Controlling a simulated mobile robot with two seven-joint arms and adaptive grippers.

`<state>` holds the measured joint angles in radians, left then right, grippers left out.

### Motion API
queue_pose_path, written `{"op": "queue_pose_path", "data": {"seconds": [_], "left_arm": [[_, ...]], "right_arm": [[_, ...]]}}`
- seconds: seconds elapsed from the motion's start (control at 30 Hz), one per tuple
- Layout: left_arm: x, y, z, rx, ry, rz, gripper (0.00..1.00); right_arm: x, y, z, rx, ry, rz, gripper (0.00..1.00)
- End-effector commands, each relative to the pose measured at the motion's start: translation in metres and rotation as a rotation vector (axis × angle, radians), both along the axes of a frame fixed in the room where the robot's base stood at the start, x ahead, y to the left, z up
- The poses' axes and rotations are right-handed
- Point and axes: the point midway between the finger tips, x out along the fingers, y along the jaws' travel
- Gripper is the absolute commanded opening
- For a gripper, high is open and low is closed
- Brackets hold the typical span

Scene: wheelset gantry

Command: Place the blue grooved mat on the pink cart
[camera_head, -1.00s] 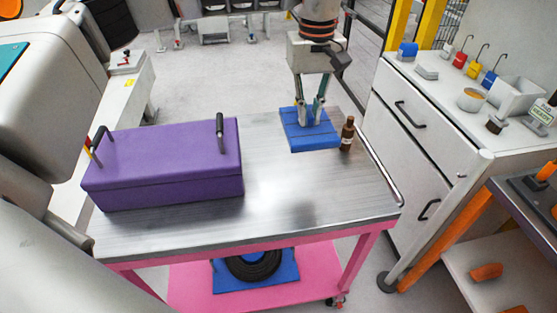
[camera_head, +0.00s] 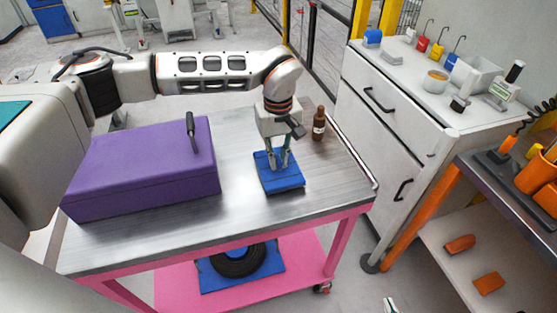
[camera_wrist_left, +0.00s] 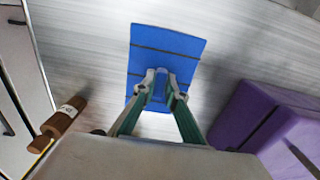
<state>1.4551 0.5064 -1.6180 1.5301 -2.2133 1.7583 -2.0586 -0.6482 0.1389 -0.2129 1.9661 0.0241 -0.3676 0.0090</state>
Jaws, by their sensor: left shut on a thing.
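The blue grooved mat (camera_head: 283,180) is over the metal top of the pink cart (camera_head: 240,208), right of the purple box. My left gripper (camera_head: 279,168) comes down from above and is shut on the mat near one edge. In the left wrist view the mat (camera_wrist_left: 165,50) shows dark grooves across it, with the fingers at its near end. I cannot tell whether its underside touches the cart top. What looks like a fingertip of my right gripper (camera_head: 390,305) shows at the bottom edge of the head view; its jaws are cut off.
The purple box (camera_head: 140,170) with a black handle fills the cart top's left part. A black ring (camera_head: 238,262) lies on a blue sheet on the lower pink shelf. Bare metal lies in front of the mat.

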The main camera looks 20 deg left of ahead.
Motion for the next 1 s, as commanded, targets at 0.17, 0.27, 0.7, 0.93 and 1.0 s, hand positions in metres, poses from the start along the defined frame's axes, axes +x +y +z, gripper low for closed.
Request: {"op": "queue_pose_path", "data": {"seconds": [0.17,0.27,0.7,0.93,1.0], "left_arm": [[0.001,0.000,-0.009,0.000,-0.001,0.001,0.00],[0.000,0.000,-0.009,0.000,-0.001,0.000,0.00],[0.000,0.000,-0.012,0.001,0.001,0.000,0.29],[0.000,0.000,-0.006,0.000,-0.001,0.000,0.29],[0.001,0.000,0.002,0.000,-0.004,0.000,0.29]], "right_arm": [[-0.001,0.000,-0.001,-0.001,0.003,0.000,0.00],[-0.001,-0.001,-0.002,-0.002,0.005,-0.001,0.00],[-0.002,-0.001,-0.004,-0.002,0.007,-0.001,0.00],[-0.001,-0.001,-0.002,-0.002,0.005,-0.001,0.00],[-0.001,-0.001,-0.002,-0.001,0.003,0.000,0.00]]}}
